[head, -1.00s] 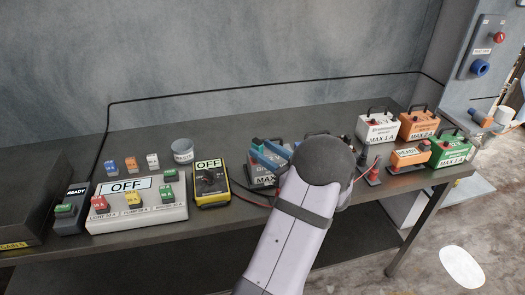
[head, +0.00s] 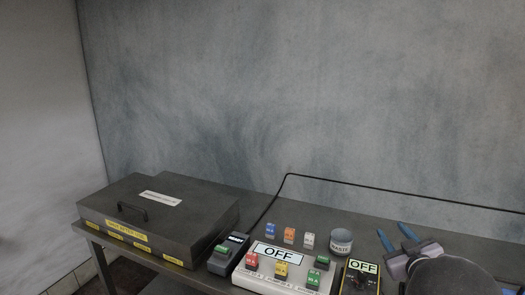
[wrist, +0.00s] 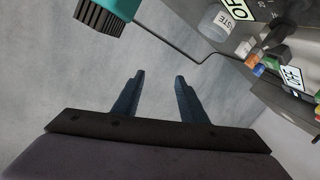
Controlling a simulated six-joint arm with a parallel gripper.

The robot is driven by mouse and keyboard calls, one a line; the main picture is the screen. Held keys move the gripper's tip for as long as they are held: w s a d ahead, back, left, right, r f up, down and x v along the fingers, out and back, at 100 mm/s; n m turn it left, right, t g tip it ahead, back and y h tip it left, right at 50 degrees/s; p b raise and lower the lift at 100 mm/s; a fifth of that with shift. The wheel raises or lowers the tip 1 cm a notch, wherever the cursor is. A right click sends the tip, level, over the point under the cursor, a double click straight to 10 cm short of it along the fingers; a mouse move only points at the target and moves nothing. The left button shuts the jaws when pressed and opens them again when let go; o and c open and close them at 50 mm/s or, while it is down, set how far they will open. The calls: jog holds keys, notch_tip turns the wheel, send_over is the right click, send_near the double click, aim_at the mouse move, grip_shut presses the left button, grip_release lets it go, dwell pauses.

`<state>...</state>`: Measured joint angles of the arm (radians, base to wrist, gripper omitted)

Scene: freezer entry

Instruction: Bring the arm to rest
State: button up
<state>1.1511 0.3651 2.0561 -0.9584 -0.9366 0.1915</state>
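My gripper (head: 399,237) shows at the lower right of the head view, with blue fingers raised over the workbench. In the wrist view its two blue fingers (wrist: 157,95) are spread apart with nothing between them, so it is open and empty. My arm covers part of the bench at the lower right of the head view.
A closed dark case (head: 150,215) sits at the bench's left. Beside it are a control box reading OFF (head: 245,283), several coloured fuses, a waste tub (head: 341,241) and a yellow meter (head: 360,281). A black cable runs behind them. A teal-and-black object (wrist: 105,15) shows in the wrist view.

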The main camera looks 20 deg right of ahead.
jog(key=w+a+g, duration=0.3)
jog(key=w+a, duration=0.3)
jog(key=a, duration=0.5)
jog(key=s+a+f+n+g+y, duration=0.15)
jog(key=a+f, duration=0.25)
jog(key=a, duration=0.5)
jog(key=s+a+f+g+y, duration=0.2)
jog(key=a+f+g, duration=0.15)
jog(key=a, duration=0.65)
jog(key=s+a+f+g+y, duration=0.1)
jog(key=s+a+f+g, duration=0.2)
jog(key=s, duration=0.6)
jog(key=s+a+f+m+g+y, duration=0.1)
jog(key=s+a+f+g+y, duration=0.1)
jog(key=s+a+f+g, duration=0.2)
jog(key=s+a+f, duration=0.3)
jog(key=s+a, duration=0.2)
jog(key=a, duration=0.1)
jog(key=shift+a+p, duration=0.3)
jog(key=shift+p, duration=0.05)
